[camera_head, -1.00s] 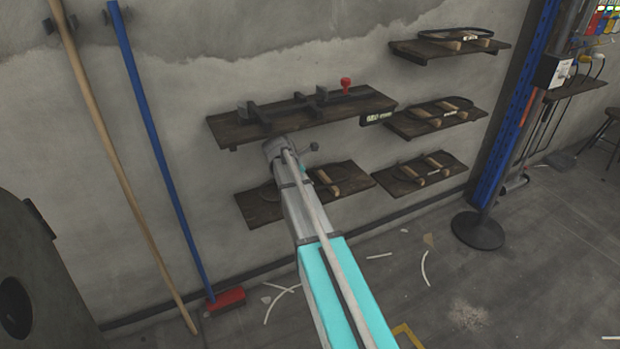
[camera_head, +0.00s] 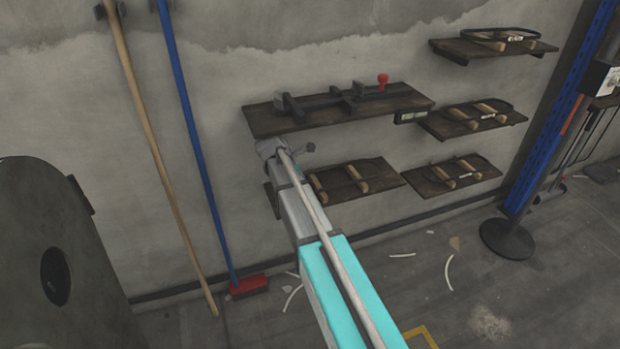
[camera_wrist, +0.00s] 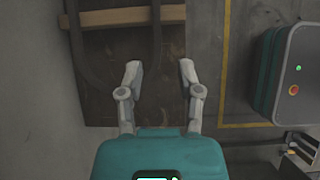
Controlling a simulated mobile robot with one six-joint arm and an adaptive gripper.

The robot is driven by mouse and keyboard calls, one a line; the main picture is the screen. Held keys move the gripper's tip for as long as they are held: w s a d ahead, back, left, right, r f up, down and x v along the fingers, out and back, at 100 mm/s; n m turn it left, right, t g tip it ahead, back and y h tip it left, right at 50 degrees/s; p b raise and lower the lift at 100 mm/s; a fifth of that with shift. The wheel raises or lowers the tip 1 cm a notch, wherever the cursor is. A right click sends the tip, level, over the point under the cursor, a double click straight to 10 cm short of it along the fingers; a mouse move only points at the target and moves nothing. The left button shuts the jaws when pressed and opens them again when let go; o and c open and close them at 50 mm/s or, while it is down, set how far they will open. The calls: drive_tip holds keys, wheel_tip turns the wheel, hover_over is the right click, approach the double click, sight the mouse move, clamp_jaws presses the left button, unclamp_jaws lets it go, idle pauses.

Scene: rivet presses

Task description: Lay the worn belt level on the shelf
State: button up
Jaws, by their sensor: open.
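My gripper (camera_wrist: 160,68) is open and empty in the wrist view, its two fingers apart above a dark wooden shelf (camera_wrist: 117,48). A dark belt (camera_wrist: 155,45) lies over a pale wooden block (camera_wrist: 110,17) on that shelf, just beyond the fingertips and apart from them. In the head view, the lower left shelf (camera_head: 386,184) carries wooden blocks and a thin dark band, partly hidden by my arm. Dark belts also rest on the top right shelf (camera_head: 450,47) and middle right shelf (camera_head: 440,127). I cannot tell which is the worn belt.
An upper left shelf (camera_head: 262,122) holds dark metal bars and a red-knobbed piece (camera_head: 383,82). A lower right shelf (camera_head: 424,184) holds more blocks. A blue broom (camera_head: 195,140) and a wooden pole (camera_head: 160,150) lean at left. A teal-sided machine (camera_wrist: 290,75) stands at right in the wrist view.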

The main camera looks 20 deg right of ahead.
drive_tip(key=shift+a, duration=0.1)
idle(0.6)
drive_tip(key=s+a+f+m+y, duration=0.1)
drive_tip(key=s+a+m+y, duration=0.2)
drive_tip(key=s+m, duration=0.6)
drive_tip(key=s+a+f+m+y, duration=0.2)
drive_tip(key=s+a+m, duration=0.3)
drive_tip(key=s+m, duration=0.4)
drive_tip(key=s+y, duration=0.1)
drive_tip(key=s, duration=0.6)
drive_tip(key=shift+y, duration=0.3)
drive_tip(key=shift+r, duration=0.15)
wheel_tip(320, 180, up, 21)
drive_tip(key=p, duration=2.1)
drive_tip(key=shift+r+p, duration=0.2)
drive_tip(key=shift+p, duration=0.15)
